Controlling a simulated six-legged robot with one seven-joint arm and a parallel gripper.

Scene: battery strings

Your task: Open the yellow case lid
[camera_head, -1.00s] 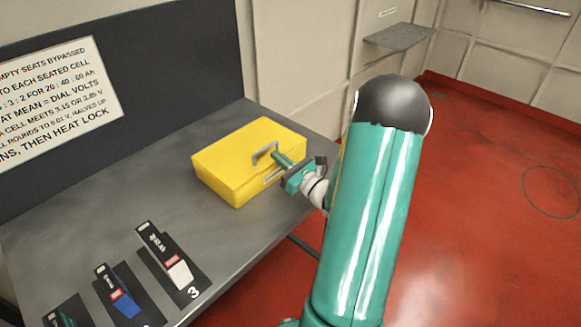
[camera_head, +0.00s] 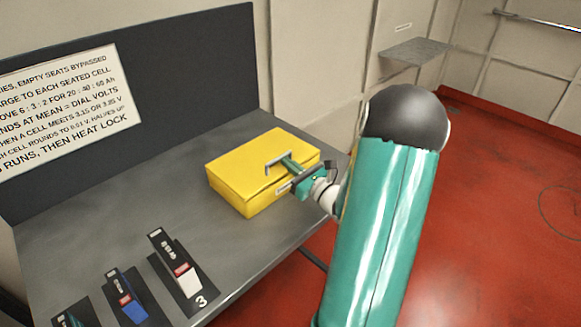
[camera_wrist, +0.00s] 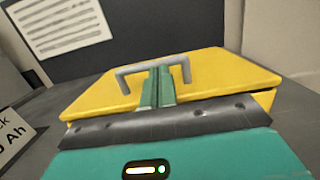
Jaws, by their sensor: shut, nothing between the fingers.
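The yellow case (camera_head: 240,180) sits on the grey workbench near its right end, and its lid looks down. A grey handle (camera_head: 272,164) stands up from the lid; it also shows in the wrist view (camera_wrist: 150,67). My gripper (camera_head: 288,160) reaches over the case's front edge from the right. In the wrist view its two green fingers (camera_wrist: 157,85) are together, with their tips under or just at the handle's bar. Nothing shows between them. Whether the fingers touch the handle or lid is hard to tell. A latch on the front face is partly hidden by my gripper.
On the bench (camera_head: 110,225), battery cells stand on dark pads at the front left, including a white one (camera_head: 186,278) by the number 3 and a blue one (camera_head: 130,305). A sign (camera_head: 60,110) is on the dark back panel. A grey shelf (camera_head: 415,50) hangs on the wall.

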